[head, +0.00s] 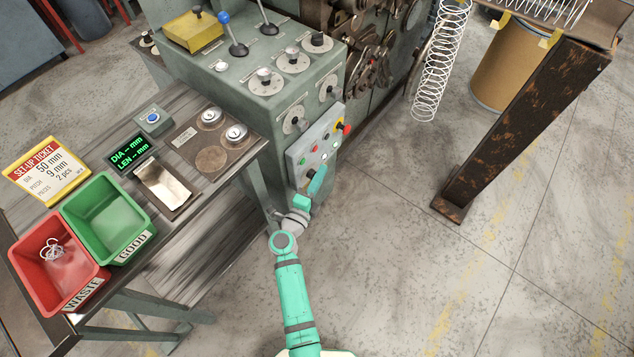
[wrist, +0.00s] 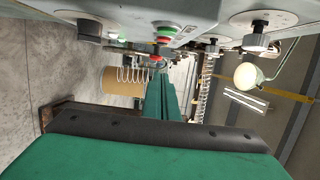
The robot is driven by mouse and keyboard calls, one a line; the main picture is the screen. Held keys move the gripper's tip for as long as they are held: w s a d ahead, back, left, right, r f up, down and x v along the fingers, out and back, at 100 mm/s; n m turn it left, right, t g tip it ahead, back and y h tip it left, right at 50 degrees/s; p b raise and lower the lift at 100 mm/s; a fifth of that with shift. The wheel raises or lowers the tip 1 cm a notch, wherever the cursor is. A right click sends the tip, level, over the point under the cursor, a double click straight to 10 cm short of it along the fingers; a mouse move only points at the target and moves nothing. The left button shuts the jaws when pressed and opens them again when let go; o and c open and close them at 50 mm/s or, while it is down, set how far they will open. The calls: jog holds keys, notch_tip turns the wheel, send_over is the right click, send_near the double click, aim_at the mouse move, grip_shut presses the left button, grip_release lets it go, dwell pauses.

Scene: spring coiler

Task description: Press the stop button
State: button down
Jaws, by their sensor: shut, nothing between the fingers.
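The control panel (head: 303,160) is a grey box on the front of the coiler with several small buttons. A small red button (head: 314,148) is on it, and a larger red mushroom button (head: 346,129) stands at its right edge near a yellow part. No button label is readable, so I cannot tell which is stop. My gripper (head: 320,171) is shut and empty, close to the panel's lower part; contact cannot be told. In the wrist view my teal fingers (wrist: 160,82) point forward, together, below a red button (wrist: 164,28) seen edge-on at the top.
Knobs and levers sit on the coiler top (head: 262,82). A bench at left holds a red waste bin (head: 80,295), a green good bin (head: 75,212), a display (head: 133,153) and a setup ticket (head: 47,171). A rusty post (head: 510,135) stands right. The floor between is clear.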

aim_at(315, 149)
jog(key=w+a, duration=0.1)
jog(key=w, duration=0.5)
jog(key=shift+a, duration=0.4)
